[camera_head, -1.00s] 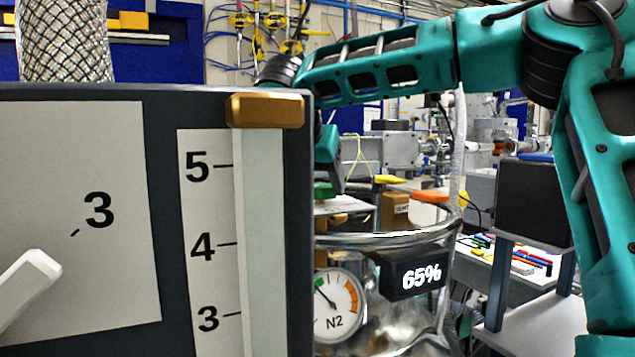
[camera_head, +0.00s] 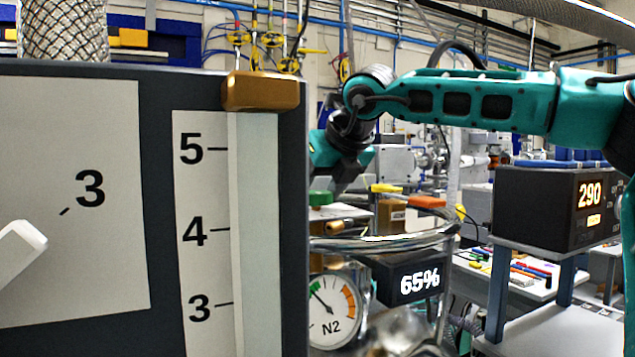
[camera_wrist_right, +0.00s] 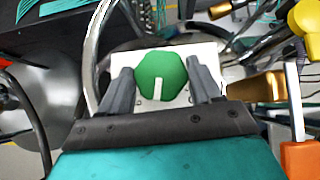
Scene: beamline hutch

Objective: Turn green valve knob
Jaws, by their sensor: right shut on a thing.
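The green valve knob (camera_wrist_right: 160,77) is a rounded, many-sided cap with a white pointer line, above a white plate (camera_wrist_right: 205,57). In the right wrist view its pointer line runs toward my gripper's base. My right gripper (camera_wrist_right: 160,70) has one dark finger on each side of the knob and is shut on it. In the head view the green knob (camera_head: 320,198) shows just right of the big panel's edge, below my right wrist; the fingers cannot be made out there. My left gripper is not in view.
A large dark panel (camera_head: 290,200) with a scale fills the left. Below the knob are a metal vessel rim (camera_head: 385,243), an N2 gauge (camera_head: 333,312) and a 65% display (camera_head: 418,280). Yellow (camera_head: 386,188) and orange (camera_head: 428,202) knobs stand close by. A 290 display box (camera_head: 545,210) stands right.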

